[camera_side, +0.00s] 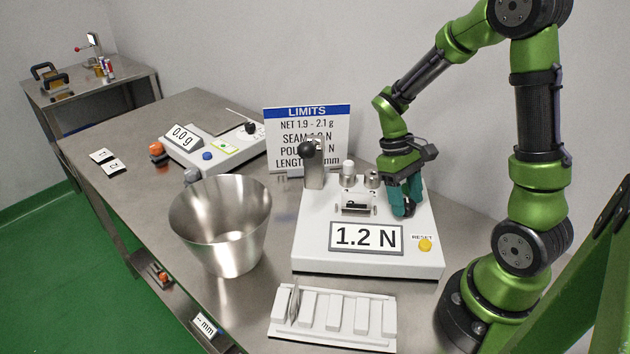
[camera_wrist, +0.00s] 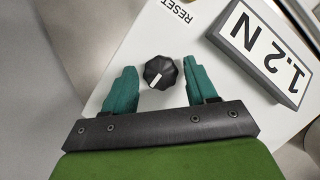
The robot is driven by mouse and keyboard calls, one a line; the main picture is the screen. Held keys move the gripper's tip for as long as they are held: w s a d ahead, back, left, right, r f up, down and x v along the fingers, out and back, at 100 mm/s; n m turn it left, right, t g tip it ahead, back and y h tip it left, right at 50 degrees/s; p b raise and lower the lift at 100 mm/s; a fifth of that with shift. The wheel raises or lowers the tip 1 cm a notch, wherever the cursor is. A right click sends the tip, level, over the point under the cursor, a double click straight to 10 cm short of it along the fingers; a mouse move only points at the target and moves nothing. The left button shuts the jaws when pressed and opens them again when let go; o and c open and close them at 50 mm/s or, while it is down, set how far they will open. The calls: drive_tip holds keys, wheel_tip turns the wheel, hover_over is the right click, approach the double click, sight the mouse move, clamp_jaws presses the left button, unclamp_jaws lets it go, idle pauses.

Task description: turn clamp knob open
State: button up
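The clamp knob (camera_wrist: 160,73) is a black, lobed knob with a white pointer line, on the white tester with the 1.2 N display (camera_side: 366,237). In the wrist view the line points toward the lower left. My gripper (camera_side: 405,197) is low over the right part of the tester. Its two teal fingers (camera_wrist: 159,78) stand on either side of the knob, with a thin gap showing on each side. The gripper is open and holds nothing. In the side view the fingers mostly hide the knob.
A yellow RESET button (camera_side: 425,244) sits in front of my gripper. Metal posts and a black ball lever (camera_side: 308,149) rise to the left. A steel bucket (camera_side: 222,215) stands left of the tester, and a white slotted tray (camera_side: 333,340) lies in front.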

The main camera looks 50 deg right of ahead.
drive_tip(key=shift+o, duration=0.4)
drive_tip(key=a+v, duration=0.1)
drive_tip(key=v, duration=1.5)
drive_tip(key=shift+w+d+r, duration=0.15)
drive_tip(key=shift+d+r, duration=0.25)
drive_tip(key=shift+d, duration=0.15)
drive_tip(key=s+a+r+m+t, duration=0.1)
drive_tip(key=s+a+t, duration=0.2)
drive_tip(key=a+t, duration=0.2)
drive_tip(key=s+a+r+m+t+y, duration=0.1)
drive_tip(key=s+a+t, duration=0.2)
drive_tip(key=a+t, duration=0.3)
drive_tip(key=a, duration=0.3)
drive_tip(key=shift+s+a+t, duration=0.15)
drive_tip(key=shift+s+t, duration=0.15)
drive_tip(key=shift+s, duration=0.05)
